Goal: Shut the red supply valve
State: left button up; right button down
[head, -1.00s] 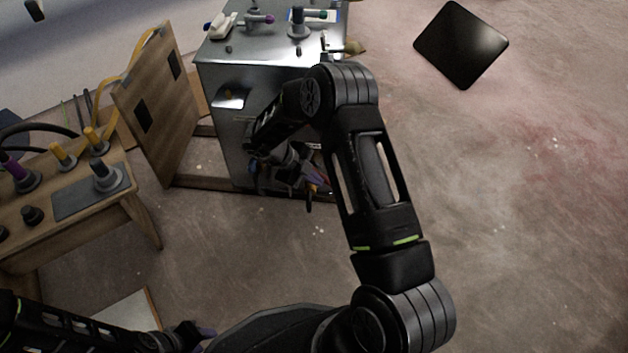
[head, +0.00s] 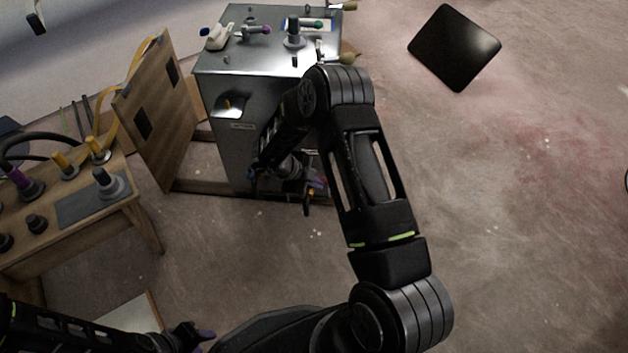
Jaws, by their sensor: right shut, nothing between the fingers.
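A small patch of red (head: 323,180) shows at the lower right edge of the metal cabinet (head: 222,150), low near the floor. It is mostly hidden by my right arm, and I cannot tell whether it is the red supply valve or how its handle is turned. My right gripper (head: 312,187) is shut and empty in front of the cabinet's lower part, right beside that patch. I cannot tell whether it touches it. My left gripper (head: 200,335) is at the bottom edge, far from the cabinet, its fingers too small and dark to read.
Tools and fittings lie on the cabinet top. A wooden panel (head: 160,110) with yellow hose stands left of the cabinet. A wooden bench (head: 120,215) with plugs and fittings is at the left. A dark square plate (head: 455,47) lies at the upper right. The floor at the right is clear.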

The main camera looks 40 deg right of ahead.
pick_arm(q)
jog(key=r+p, duration=0.2)
jog(key=r, duration=0.1)
jog(key=shift+s+d+r, duration=0.1)
jog(key=shift+s+r, duration=0.05)
jog(key=shift+s, duration=0.2)
pick_arm(e)
jog(key=shift+d+n+t, duration=0.6)
jog(key=shift+d+n, duration=0.15)
jog(key=shift+n, duration=0.25)
pick_arm(q)
jog(key=shift+p, duration=0.3)
jog(key=shift+r, duration=0.1)
